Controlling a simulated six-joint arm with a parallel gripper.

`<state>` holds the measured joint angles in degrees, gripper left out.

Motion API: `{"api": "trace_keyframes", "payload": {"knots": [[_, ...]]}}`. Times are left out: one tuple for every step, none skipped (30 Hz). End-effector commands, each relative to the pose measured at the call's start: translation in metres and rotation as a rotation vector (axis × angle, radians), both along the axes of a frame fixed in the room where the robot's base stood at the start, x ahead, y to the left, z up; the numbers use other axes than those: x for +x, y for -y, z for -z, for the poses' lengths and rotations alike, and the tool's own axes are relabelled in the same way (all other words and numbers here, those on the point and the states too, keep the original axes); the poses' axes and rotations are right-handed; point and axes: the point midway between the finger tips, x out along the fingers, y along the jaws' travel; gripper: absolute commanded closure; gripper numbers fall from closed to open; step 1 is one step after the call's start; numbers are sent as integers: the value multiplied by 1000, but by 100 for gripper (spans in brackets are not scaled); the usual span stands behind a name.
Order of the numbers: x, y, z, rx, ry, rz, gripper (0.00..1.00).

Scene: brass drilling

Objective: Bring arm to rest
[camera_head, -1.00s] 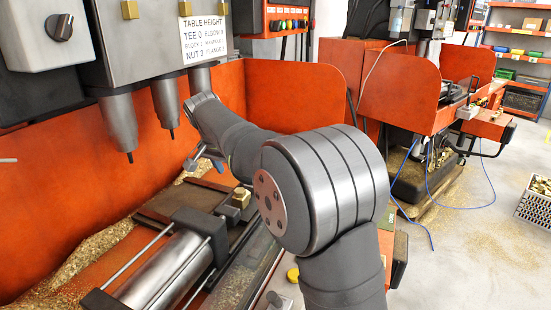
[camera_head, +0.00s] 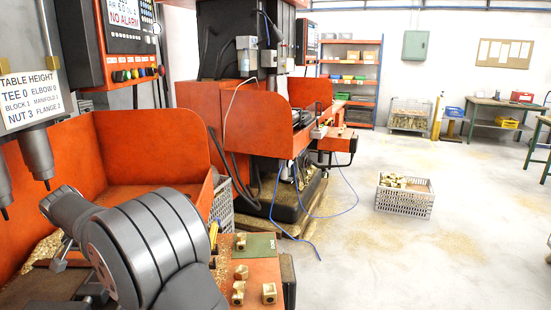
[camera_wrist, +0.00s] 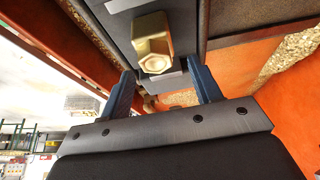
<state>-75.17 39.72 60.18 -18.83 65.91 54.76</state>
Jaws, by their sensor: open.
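My gripper (camera_wrist: 163,72) is open in the wrist view, with its two dark blue fingers apart and nothing held between them. A brass part (camera_wrist: 152,42) with a hexagonal end sits on a dark metal fixture (camera_wrist: 189,25) just beyond the fingertips. A gap shows between the part and the fingers, though its depth is hard to judge. In the head view my arm (camera_head: 150,240) fills the lower left and hides most of the fixture area; my gripper cannot be made out clearly there.
Orange guards (camera_head: 150,140) enclose the drilling station, with drill spindles (camera_head: 37,152) at the left. Loose brass parts (camera_head: 269,293) lie on the orange bench side near a green pad (camera_head: 262,246). A grey crate (camera_head: 404,201) of brass parts stands on the open floor.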

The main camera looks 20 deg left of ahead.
Motion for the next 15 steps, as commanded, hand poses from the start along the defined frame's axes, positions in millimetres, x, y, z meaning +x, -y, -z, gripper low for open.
{"api": "trace_keyframes", "payload": {"knots": [[0,0,-4,3,1,0,42],[0,0,-5,3,1,0,42],[0,0,-6,2,0,0,42],[0,0,-7,2,0,1,42],[0,0,-7,2,0,1,42],[0,0,-7,1,0,0,42],[0,0,-7,1,0,0,42],[0,0,-7,1,0,0,42],[0,0,-7,1,0,0,42],[0,0,-7,1,0,0,42],[0,0,-7,1,0,0,42],[0,0,-7,1,0,0,42],[0,0,-7,1,0,0,42],[0,0,-6,1,0,0,42],[0,0,-5,1,0,0,42]]}}
